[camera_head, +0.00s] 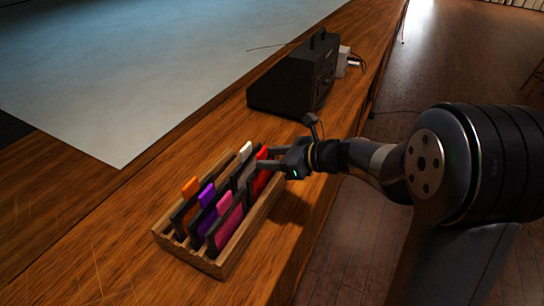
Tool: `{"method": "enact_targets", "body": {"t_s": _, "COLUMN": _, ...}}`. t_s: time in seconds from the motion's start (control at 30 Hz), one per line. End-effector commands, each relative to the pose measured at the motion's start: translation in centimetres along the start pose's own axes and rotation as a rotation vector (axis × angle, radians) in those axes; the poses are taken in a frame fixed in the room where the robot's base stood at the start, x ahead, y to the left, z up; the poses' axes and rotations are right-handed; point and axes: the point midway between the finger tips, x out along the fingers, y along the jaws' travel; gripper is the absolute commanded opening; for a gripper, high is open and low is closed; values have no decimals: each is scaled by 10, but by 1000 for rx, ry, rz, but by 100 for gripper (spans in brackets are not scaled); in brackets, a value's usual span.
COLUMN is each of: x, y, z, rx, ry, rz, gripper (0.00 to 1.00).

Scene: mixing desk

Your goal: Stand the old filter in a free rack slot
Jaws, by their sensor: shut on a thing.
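A wooden slotted rack (217,267) stands on the desk, holding several upright filters in dark frames with coloured tops. My gripper (265,158) reaches in from the right at the rack's far right end. It is shut on the red filter (260,183), which stands upright in or just over the rack. Whether its lower edge is seated in a slot is hidden by the neighbouring filters and the rack wall. No label shows which filter is the old one. Free slots are hard to make out between the frames.
Beside the red filter are a white-topped one (245,148), an orange one (190,187), a purple one (206,195) and a magenta one (229,227). A black speaker-like box (293,82) stands farther back. The desk (105,235) drops off to the floor at right.

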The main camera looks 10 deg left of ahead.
Motion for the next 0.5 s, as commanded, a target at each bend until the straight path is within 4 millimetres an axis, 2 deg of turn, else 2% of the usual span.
{"method": "enact_targets", "body": {"t_s": 0.03, "x": 1, "y": 0, "z": -2, "rx": 0, "ry": 0, "rz": 0, "gripper": 6}}
{"method": "enact_targets", "body": {"t_s": 0.07, "x": 1, "y": 0, "z": -2, "rx": 0, "ry": 0, "rz": 0, "gripper": 44}}
{"method": "enact_targets", "body": {"t_s": 0.37, "x": 0, "y": 0, "z": -1, "rx": 0, "ry": 0, "rz": 0, "gripper": 68}}
{"method": "enact_targets", "body": {"t_s": 0.5, "x": 0, "y": 0, "z": -1, "rx": 0, "ry": 0, "rz": 0, "gripper": 68}}
